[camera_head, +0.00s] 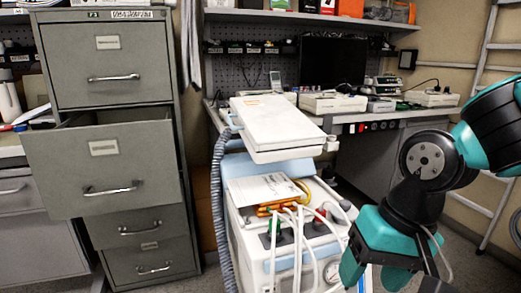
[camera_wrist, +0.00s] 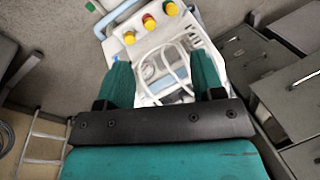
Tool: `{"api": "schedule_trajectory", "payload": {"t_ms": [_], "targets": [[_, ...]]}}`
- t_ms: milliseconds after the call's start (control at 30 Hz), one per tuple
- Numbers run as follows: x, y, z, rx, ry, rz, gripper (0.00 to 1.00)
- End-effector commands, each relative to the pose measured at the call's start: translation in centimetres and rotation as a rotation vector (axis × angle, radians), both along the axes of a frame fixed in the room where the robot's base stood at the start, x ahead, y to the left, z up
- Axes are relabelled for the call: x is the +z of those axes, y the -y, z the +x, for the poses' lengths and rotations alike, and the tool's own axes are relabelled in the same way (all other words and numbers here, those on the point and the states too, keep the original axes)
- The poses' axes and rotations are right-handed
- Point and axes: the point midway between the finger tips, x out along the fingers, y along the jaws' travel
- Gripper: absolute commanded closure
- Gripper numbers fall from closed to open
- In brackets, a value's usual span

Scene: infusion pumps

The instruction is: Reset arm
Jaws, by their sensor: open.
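My arm, teal and black, comes in from the right of the head view. My gripper (camera_wrist: 164,88) shows in the wrist view with its two teal fingers spread apart and nothing between them. In the head view its end hangs at the lower right, beside the white medical cart (camera_head: 262,225). In the wrist view the cart (camera_wrist: 150,50) lies beyond the fingers, with white tubes and red and yellow knobs on it. The gap between the fingers and the cart is hard to judge.
A grey filing cabinet (camera_head: 110,60) stands at the left with its second drawer (camera_head: 105,165) pulled out. A workbench (camera_head: 400,115) with devices runs along the back. A ladder (camera_head: 491,130) leans at the right. Some grey floor (camera_wrist: 60,60) is clear beside the cart.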

Motion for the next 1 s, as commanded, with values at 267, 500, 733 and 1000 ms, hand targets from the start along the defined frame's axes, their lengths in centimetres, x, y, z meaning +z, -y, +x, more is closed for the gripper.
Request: {"api": "schedule_trajectory", "payload": {"t_ms": [267,500,733,1000], "targets": [[3.3,-1.1,-8.2,0.613,0.182,0.105,0.39],[10.0,-1.1,-7.7,0.596,0.169,0.101,0.39],[17.2,-1.1,-7.6,0.593,0.170,0.100,0.39],[22.5,-1.1,-7.6,0.592,0.170,0.100,0.39]]}}
